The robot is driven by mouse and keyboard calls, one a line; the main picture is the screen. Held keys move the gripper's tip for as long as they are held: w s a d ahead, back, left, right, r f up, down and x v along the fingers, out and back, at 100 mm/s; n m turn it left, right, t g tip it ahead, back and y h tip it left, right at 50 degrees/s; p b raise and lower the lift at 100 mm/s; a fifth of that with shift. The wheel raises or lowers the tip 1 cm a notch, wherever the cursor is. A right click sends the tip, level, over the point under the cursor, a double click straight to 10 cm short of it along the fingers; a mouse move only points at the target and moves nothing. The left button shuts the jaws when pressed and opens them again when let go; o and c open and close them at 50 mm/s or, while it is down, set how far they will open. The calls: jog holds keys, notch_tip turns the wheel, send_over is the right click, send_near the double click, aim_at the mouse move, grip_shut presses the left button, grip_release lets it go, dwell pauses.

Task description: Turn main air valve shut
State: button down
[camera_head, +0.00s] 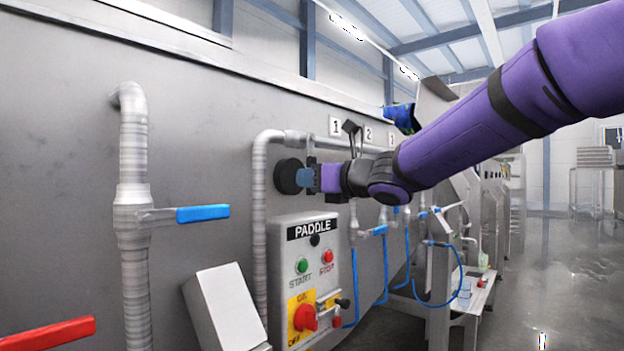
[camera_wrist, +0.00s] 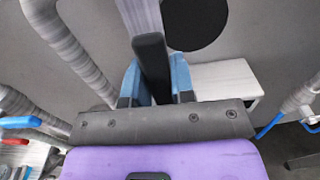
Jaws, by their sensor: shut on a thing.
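The main air valve appears to be the lever on the horizontal pipe (camera_head: 300,138), above the PADDLE box. Its lever (camera_wrist: 152,60) has a black grip end and a grey upper part in the wrist view. My gripper (camera_head: 308,179) has its blue fingers on either side of this black end, shut on it. The wrist view shows the fingers close around it (camera_wrist: 156,82). In the head view the lever hangs down from the pipe and my fingers cover its lower end. A black round disc (camera_head: 287,176) is on the wall just behind; it also shows in the wrist view (camera_wrist: 197,20).
Below is the PADDLE box (camera_head: 313,270) with green and red buttons and a red rotary switch. A blue-handled valve (camera_head: 202,213) is on the left pipe (camera_head: 135,210). A red lever (camera_head: 48,333) is at lower left. Blue hoses hang to the right; the floor there is open.

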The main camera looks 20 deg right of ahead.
jog(key=c, duration=1)
grip_release()
jog(key=shift+o, duration=0.2)
jog(key=shift+s, duration=0.1)
jog(key=v, duration=1)
jog(key=shift+s+d, duration=0.2)
jog(key=shift+s, duration=0.1)
